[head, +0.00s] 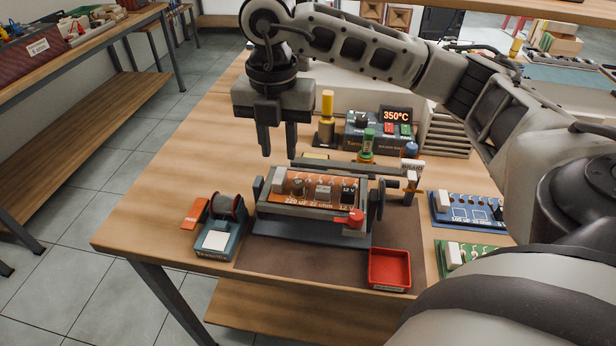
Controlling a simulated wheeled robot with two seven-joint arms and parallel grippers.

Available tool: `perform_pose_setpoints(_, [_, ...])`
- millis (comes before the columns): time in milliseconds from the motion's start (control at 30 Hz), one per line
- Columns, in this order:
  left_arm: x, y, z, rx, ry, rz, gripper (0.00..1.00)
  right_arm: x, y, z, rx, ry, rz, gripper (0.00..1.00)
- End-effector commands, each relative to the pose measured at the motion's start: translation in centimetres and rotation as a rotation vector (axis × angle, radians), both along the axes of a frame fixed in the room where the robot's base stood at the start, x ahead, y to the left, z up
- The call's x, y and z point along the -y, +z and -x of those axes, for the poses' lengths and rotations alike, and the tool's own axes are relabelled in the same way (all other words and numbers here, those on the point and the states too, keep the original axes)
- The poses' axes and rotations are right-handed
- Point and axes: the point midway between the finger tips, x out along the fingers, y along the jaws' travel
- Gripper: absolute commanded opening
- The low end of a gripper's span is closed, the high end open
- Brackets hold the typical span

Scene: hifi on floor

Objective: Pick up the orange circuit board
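The orange circuit board (308,187) sits in a dark board holder (310,228) on the workbench. It carries several components and printed text, and a red knob is at the holder's front right. My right arm comes in from the right across the top of the view. My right gripper (278,150) points down, with its two fingers apart and nothing visible between them. In the picture it is above and slightly left of the board, not touching it. My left gripper is not in view.
A solder spool stand (217,238) and an orange piece (195,213) are left of the holder. A red tray (389,269) is front right. A blue board (466,210) and a green board (462,256) lie right. A soldering station (378,134) stands behind. The bench's left side is clear.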

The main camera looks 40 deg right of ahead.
Motion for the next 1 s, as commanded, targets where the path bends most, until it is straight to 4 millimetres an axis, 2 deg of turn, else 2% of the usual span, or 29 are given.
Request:
perform_pose_setpoints(167, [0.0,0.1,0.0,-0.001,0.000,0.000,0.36,0.0,-1.1,0.0,-0.001,0.001,0.001,0.27])
perform_pose_setpoints(500, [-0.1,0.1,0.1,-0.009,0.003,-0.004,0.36,0.1,-5.6,-0.1,-0.003,0.000,0.000,0.27])
perform_pose_setpoints(767, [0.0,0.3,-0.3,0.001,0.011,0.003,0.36,0.1,-5.9,-0.2,0.001,0.001,-0.001,0.27])
perform_pose_setpoints(867, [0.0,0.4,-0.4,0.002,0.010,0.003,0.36,0.1,-5.9,-0.2,0.001,0.001,-0.001,0.02])
perform_pose_setpoints(1000, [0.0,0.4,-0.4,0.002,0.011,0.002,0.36,0.1,-5.9,-0.2,0.001,0.001,-0.001,0.00])
